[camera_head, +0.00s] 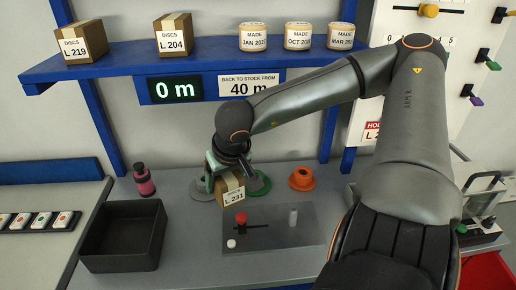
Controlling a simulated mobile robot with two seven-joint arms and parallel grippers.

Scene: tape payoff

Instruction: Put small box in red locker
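A small brown box (230,190) with a white label "L 231" is at my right gripper (225,178), over the grey table. The gripper points down, with a pale green finger on the box's left side; it appears shut on the box. The wrist hides part of the box's top, and I cannot tell whether the box touches the table. My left gripper is not in view.
A black open bin (124,236) stands at the left, with a pink bottle (144,180) behind it. A grey fixture plate (270,232) with a red knob lies in front of the box. An orange spool (301,179) is behind. A blue shelf (200,53) holds boxes and jars.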

